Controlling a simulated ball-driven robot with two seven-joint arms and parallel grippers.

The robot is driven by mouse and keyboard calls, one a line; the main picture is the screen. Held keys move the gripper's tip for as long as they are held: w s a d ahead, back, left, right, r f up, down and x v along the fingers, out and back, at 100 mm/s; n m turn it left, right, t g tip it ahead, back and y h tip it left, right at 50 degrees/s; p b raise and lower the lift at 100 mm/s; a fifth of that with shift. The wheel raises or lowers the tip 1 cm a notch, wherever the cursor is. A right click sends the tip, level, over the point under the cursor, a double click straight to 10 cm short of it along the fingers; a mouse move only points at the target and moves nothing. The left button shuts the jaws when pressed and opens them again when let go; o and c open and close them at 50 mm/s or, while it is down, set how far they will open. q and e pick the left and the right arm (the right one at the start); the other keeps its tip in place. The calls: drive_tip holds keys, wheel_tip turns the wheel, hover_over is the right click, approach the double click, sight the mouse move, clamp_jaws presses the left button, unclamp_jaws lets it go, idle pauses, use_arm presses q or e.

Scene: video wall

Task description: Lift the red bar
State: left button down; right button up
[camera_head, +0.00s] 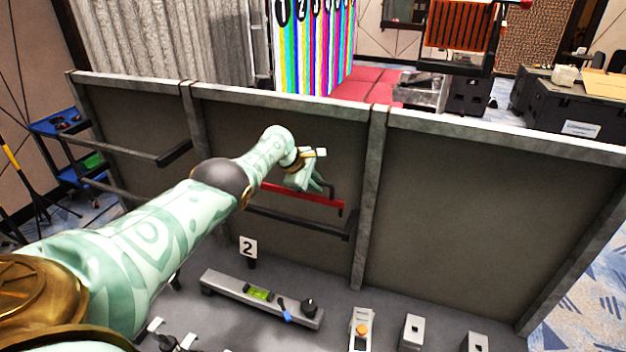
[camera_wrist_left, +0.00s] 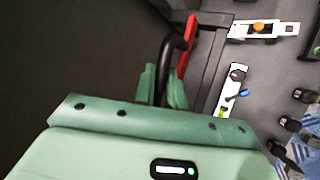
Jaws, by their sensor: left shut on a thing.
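The red bar (camera_head: 318,198) runs along the front of the grey panel frame in the head view, above a dark rail (camera_head: 290,221). My left gripper (camera_head: 317,183) is at the bar, reached from the left. In the left wrist view the fingers (camera_wrist_left: 162,88) are closed around a dark curved handle (camera_wrist_left: 167,66). That handle meets the red bar (camera_wrist_left: 187,47), which shows just beyond the fingertips. The gripper partly hides the bar. My right gripper is in neither view.
The frame's upright post (camera_head: 369,190) stands right of the bar. Below lies a grey shelf with a level-like tool (camera_head: 262,298), a number 2 sign (camera_head: 248,247) and several small devices. Another dark rail (camera_head: 130,153) is at the left. The right panel front is clear.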

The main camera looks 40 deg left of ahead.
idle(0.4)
use_arm(q)
drive_tip(key=c, duration=1.6)
unclamp_jaws()
drive_tip(key=shift+f, duration=0.1)
drive_tip(key=shift+o, duration=0.7)
drive_tip(key=shift+w, duration=0.15)
drive_tip(key=p+v, duration=0.6)
drive_tip(key=v, duration=1)
drive_tip(key=shift+r, duration=0.2)
